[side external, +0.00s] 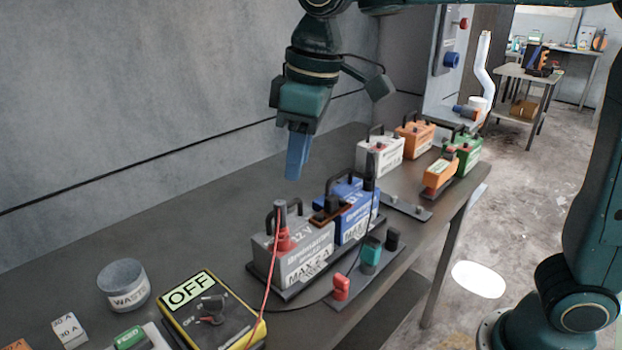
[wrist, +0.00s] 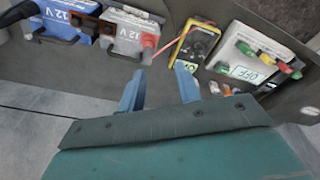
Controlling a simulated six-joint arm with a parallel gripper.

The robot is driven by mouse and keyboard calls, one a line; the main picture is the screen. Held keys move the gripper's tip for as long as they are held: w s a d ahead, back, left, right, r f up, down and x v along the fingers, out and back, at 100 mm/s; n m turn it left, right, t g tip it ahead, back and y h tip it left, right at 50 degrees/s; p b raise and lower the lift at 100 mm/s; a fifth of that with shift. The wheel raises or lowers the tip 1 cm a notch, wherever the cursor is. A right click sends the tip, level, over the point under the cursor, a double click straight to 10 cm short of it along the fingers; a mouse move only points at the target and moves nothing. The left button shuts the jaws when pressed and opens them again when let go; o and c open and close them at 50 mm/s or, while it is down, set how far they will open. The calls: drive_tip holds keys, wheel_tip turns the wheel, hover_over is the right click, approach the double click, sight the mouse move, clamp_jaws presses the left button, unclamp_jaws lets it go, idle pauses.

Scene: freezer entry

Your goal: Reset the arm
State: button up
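My gripper (side external: 297,155) has blue fingers and hangs above the back of the grey workbench (side external: 215,195), near the wall. In the side view its fingers overlap. In the wrist view my gripper (wrist: 160,85) shows two blue fingers spread apart with nothing between them, so it is open and empty. It is clear of the grey 12 V battery (side external: 300,250) and the blue battery (side external: 355,208), which stand side by side below it. In the wrist view the grey battery (wrist: 128,35) and the blue battery (wrist: 58,22) lie at upper left.
A yellow meter (side external: 212,312) reading OFF, a WASTE pot (side external: 124,286) and small fuse boxes (side external: 68,330) stand at front left. A white battery (side external: 380,155), an orange battery (side external: 415,136) and a green one (side external: 467,155) stand farther back. A red cable (side external: 270,285) crosses the front. Bare bench lies behind the batteries.

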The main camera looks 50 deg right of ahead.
drive_tip(key=s+d+f+m+t, duration=0.2)
drive_tip(key=s+d+f+m, duration=0.1)
drive_tip(key=s+d, duration=0.5)
drive_tip(key=s+d+f+m+t, duration=0.1)
drive_tip(key=s+d+f+m, duration=0.2)
drive_tip(key=s+d, duration=0.5)
drive_tip(key=shift+s+t+h, duration=0.4)
drive_tip(key=shift+s, duration=0.75)
drive_tip(key=shift+d, duration=0.1)
